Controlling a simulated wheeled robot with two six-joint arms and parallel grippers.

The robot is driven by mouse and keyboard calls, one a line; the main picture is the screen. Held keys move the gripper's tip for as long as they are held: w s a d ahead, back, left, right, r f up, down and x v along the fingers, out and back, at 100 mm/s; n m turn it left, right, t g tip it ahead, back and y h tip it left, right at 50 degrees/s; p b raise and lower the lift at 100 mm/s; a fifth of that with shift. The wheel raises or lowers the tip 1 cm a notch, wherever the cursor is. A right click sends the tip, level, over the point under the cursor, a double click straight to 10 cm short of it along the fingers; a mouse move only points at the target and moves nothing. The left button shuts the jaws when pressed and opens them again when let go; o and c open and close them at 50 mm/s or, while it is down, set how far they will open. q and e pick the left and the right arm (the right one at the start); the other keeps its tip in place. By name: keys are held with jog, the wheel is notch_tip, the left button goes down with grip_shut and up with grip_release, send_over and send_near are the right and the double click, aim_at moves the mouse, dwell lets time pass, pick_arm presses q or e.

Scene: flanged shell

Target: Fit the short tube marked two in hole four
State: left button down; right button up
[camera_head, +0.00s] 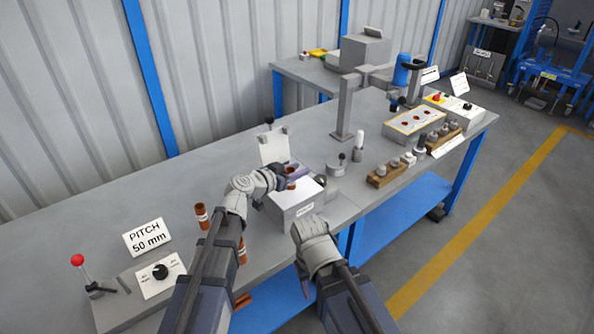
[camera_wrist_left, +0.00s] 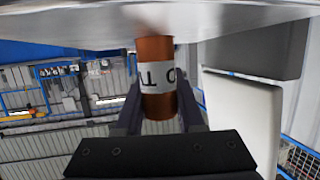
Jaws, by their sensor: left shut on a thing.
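My left gripper (camera_head: 282,181) is shut on a short copper-brown tube (camera_wrist_left: 157,108) with a white label. In the left wrist view the label's letters are upside down and only partly visible; a T and an O show. The tube's far end meets or nearly meets a pale grey surface (camera_wrist_left: 60,28); I cannot tell whether it is in a hole. In the head view the gripper is over the light grey box (camera_head: 293,201). Hole four cannot be made out. My right gripper (camera_head: 304,283) hangs near the table's front edge, its jaws unclear.
Other brown tubes stand at the left (camera_head: 202,216) and near the front edge (camera_head: 241,252). A pale upright panel (camera_head: 273,147) rises behind the box. A PITCH 50 mm sign (camera_head: 147,237) and a red-knobbed lever (camera_head: 78,262) are at left. A grey post (camera_head: 345,108) stands beyond.

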pick_arm(q)
jog(key=shift+f+b, duration=1.35)
jog(key=shift+f, duration=0.15)
jog(key=shift+c, duration=2.2)
grip_release()
jog(key=shift+s+a+r, duration=0.1)
jog(key=p+v, duration=0.2)
jog(key=v, duration=0.5)
jog(key=shift+s+a+r, duration=0.1)
jog(key=shift+s+a, duration=0.05)
jog(key=shift+s, duration=0.1)
